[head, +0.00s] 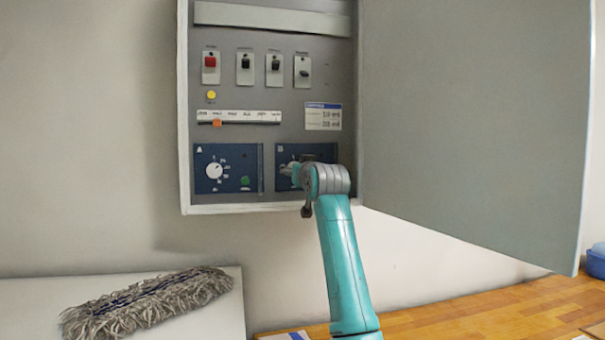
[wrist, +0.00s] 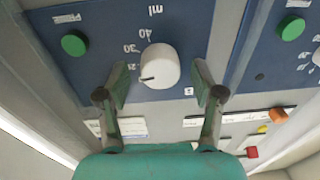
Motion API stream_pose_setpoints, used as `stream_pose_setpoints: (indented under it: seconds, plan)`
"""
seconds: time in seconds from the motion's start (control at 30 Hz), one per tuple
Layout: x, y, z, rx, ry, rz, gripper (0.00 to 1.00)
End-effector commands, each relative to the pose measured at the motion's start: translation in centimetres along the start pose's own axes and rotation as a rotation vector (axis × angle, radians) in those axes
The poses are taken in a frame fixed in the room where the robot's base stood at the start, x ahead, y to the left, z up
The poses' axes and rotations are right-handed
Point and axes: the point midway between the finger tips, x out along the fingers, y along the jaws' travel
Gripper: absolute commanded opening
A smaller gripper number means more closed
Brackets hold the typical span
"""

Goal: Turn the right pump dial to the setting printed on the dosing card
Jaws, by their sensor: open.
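The right pump panel B (head: 287,153) is dark blue and mostly hidden behind my gripper (head: 298,172) in the head view. In the wrist view, seen turned over, its white dial (wrist: 160,65) lies between the two fingers of my open gripper (wrist: 160,84). The dial's dark pointer mark points left and slightly down, away from the readable 30 and 40. The dosing card (head: 323,116), white with a blue header, is above panel B; its print is too small to read.
Left panel A (head: 205,183) has its own white dial (head: 214,171) and green button (head: 245,181). Above are several switches, a yellow button (head: 211,95) and a slider strip (head: 250,117). The open cabinet door (head: 470,110) stands to the right. A mop head (head: 150,300) lies lower left.

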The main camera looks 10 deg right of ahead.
Motion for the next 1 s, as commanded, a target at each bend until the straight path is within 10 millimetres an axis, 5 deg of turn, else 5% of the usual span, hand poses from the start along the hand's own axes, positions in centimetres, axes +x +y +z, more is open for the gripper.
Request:
stream_pose_setpoints:
  seconds: [0.6, 1.0]
  plan:
    - [-9.4, 0.1, 0.1, 0.0, 0.001, 0.001, 0.67]
    - [-11.6, 0.0, 0.1, 0.0, 0.0, 0.001, 0.67]
